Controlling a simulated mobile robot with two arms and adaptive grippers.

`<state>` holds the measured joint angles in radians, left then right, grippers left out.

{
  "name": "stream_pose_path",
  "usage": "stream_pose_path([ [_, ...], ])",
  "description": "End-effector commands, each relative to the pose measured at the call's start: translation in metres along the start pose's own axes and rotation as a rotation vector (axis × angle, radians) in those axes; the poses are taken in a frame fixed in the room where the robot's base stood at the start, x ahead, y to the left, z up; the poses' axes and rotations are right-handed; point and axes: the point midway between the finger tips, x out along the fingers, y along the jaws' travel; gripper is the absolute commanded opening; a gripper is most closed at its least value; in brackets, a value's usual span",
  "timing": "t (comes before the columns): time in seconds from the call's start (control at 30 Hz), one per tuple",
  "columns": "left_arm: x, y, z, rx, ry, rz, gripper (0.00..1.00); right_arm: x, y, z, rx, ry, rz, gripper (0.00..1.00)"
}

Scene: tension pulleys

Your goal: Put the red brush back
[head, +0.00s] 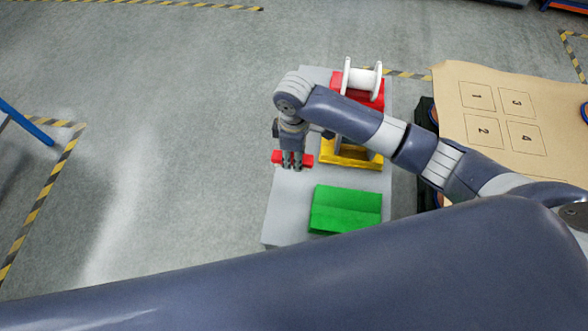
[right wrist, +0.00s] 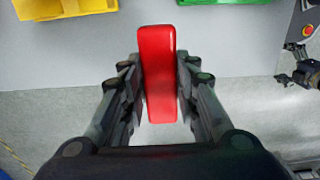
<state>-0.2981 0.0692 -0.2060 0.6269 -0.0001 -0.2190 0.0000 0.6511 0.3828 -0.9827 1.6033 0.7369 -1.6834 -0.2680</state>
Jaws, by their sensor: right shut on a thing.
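The red brush (head: 306,160) is a plain red bar in the head view, held crosswise in my right gripper (head: 292,164). In the right wrist view the brush (right wrist: 158,70) stands lengthwise between the two fingers, which press on its sides. The gripper and brush are over the left edge of a grey table (head: 280,222), left of the yellow holder (head: 352,158). A red holder (head: 370,97) with a white spool (head: 362,79) stands at the far end. A green block-like holder (head: 345,210) is at the near end.
My right arm passes over the table and hides part of the red and yellow holders. To the right is a tan board (head: 500,112) with several numbered squares. A blue bar (head: 25,122) is at the far left.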

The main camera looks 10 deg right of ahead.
Motion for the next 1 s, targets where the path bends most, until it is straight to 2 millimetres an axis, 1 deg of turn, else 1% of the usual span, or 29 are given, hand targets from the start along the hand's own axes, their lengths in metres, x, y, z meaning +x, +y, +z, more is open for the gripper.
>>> stream_pose_path([
  [0.03, 0.001, -0.001, 0.000, 0.000, 0.000, -0.001, 1.00, 0.010, -0.001, 0.001, 0.001, -0.002, -0.002, 0.05],
  [0.1, 0.001, -0.002, 0.001, 0.001, -0.001, -0.002, 1.00, 0.019, 0.000, 0.000, 0.001, -0.002, 0.000, 0.05],
  [0.27, 0.002, -0.007, 0.004, 0.001, -0.006, -0.008, 1.00, 0.030, 0.000, 0.000, 0.001, 0.000, 0.000, 0.05],
  [0.5, 0.004, -0.012, 0.007, -0.003, -0.011, -0.014, 1.00, 0.061, -0.001, 0.000, 0.002, -0.001, 0.000, 0.05],
  [0.77, 0.004, -0.012, 0.008, -0.003, -0.013, -0.014, 1.00, 0.063, 0.000, 0.000, 0.001, 0.001, 0.002, 0.05],
  [0.9, 0.004, -0.012, 0.008, -0.003, -0.013, -0.014, 1.00, 0.067, 0.000, 0.000, 0.002, 0.000, 0.001, 0.05],
  [0.93, 0.004, -0.012, 0.008, -0.003, -0.013, -0.014, 1.00, 0.066, 0.000, 0.000, 0.002, 0.000, 0.001, 0.35],
  [1.0, 0.004, -0.011, 0.009, -0.003, -0.014, -0.014, 1.00, 0.066, 0.000, 0.000, 0.002, 0.000, 0.001, 0.49],
])
